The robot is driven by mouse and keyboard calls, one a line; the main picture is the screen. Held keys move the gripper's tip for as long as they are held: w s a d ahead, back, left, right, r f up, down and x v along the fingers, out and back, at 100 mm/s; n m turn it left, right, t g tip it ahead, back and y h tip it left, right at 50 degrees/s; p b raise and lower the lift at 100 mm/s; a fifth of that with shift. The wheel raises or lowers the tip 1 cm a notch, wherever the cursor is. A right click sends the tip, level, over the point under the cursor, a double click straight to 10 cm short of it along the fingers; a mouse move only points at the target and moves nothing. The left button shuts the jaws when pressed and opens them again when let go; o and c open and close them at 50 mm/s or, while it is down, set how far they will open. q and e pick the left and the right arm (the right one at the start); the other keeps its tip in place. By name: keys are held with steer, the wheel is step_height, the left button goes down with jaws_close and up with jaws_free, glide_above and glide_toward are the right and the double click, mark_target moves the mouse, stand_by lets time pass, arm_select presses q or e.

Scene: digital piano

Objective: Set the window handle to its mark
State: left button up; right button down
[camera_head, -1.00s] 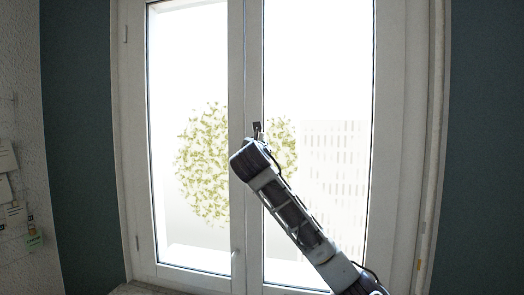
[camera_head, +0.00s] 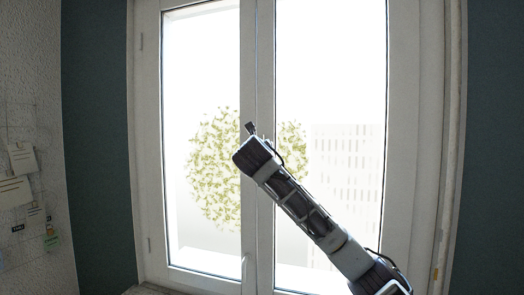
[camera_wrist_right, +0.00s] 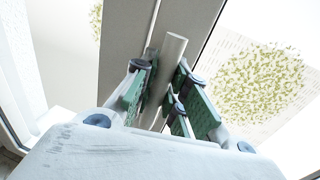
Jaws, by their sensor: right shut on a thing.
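The window handle (camera_wrist_right: 174,47) is a pale, rounded bar in the right wrist view, standing out against the window's middle post. My right gripper (camera_wrist_right: 162,70) has its green-padded fingers on either side of the bar and is shut on it. In the head view my right arm comes up from the lower right to the middle post, and its wrist hides the handle. A dark part of the gripper (camera_head: 250,128) shows tilted to the left above the wrist. I cannot make out a mark. My left gripper is in neither current view.
The white two-pane window (camera_head: 264,60) is closed. A small pale fitting (camera_head: 244,266) sits low on the middle post. Dark teal wall flanks the window, and paper notes (camera_head: 22,158) hang on the left wall. Space before the left pane is clear.

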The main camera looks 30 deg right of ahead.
steer(key=shift+w+f, duration=0.1)
steer(key=shift+f, duration=0.1)
steer(key=c, duration=1.4)
jaws_free()
steer(key=shift+r, duration=0.15)
steer(key=shift+v, duration=6)
steer(key=shift+w, duration=0.1)
